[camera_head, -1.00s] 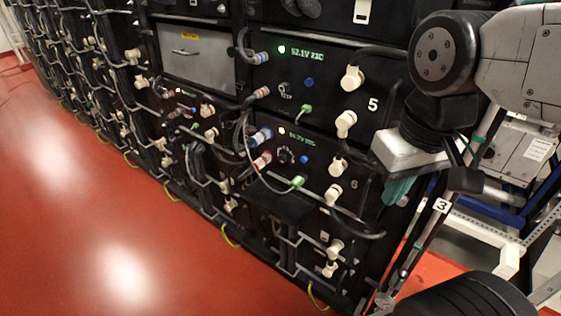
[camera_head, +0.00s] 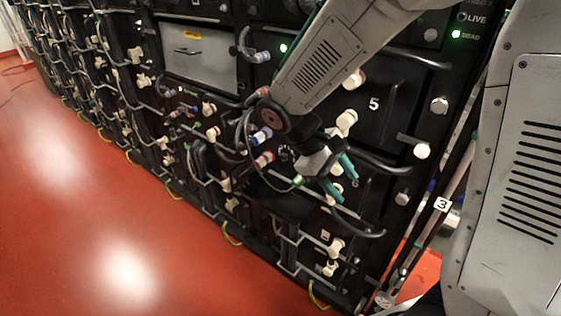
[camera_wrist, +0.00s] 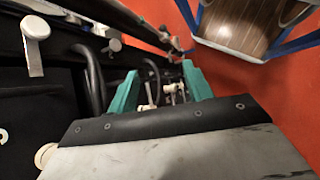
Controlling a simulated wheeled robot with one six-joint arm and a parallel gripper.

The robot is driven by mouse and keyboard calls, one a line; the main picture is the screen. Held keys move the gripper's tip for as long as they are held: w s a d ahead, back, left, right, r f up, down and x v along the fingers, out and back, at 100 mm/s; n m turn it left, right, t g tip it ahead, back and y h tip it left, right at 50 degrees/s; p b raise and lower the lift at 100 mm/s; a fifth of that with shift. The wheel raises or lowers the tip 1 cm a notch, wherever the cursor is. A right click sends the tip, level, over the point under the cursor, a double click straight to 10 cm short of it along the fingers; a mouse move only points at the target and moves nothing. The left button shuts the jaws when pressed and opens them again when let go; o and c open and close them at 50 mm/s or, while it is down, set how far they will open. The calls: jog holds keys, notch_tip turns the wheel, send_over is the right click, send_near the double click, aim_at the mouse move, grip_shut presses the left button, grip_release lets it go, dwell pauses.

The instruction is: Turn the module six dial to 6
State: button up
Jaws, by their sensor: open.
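Module six is the black unit below the one marked 5 in the head view, and its faint 6 label shows beside my gripper. The module six dial (camera_head: 285,153) is a small dark knob, partly hidden at the left edge of my wrist. My gripper (camera_head: 343,180) is in front of the right half of module six, its two teal fingers apart with nothing seen between them, pointing down to the right. In the wrist view the open fingers (camera_wrist: 160,90) point along the rack front. The dial is not visible there.
A blue-and-white connector (camera_head: 261,137) and a red-and-white connector (camera_head: 264,160) with looping cables sit left of the dial. A green plug (camera_head: 298,181) is below it. Cream knobs and black handles (camera_head: 358,228) project from the rack. Red floor (camera_head: 90,210) is open at left.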

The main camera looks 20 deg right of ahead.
jog(key=w+a+f+n+t+h, duration=0.1)
jog(key=w+f+n+t+h, duration=0.1)
jog(key=w+f+n+h, duration=0.55)
jog(key=n+t, duration=0.8)
jog(key=t, duration=0.5)
send_near(282, 159)
jog(key=w, duration=0.1)
jog(key=shift+h, duration=0.25)
jog(key=x, duration=0.8)
jog(key=shift+d+f, duration=0.1)
jog(key=shift+d, duration=0.1)
jog(key=c, duration=1)
jog(key=shift+o, duration=0.2)
jog(key=shift+d, duration=0.3)
jog(key=shift+a, duration=0.15)
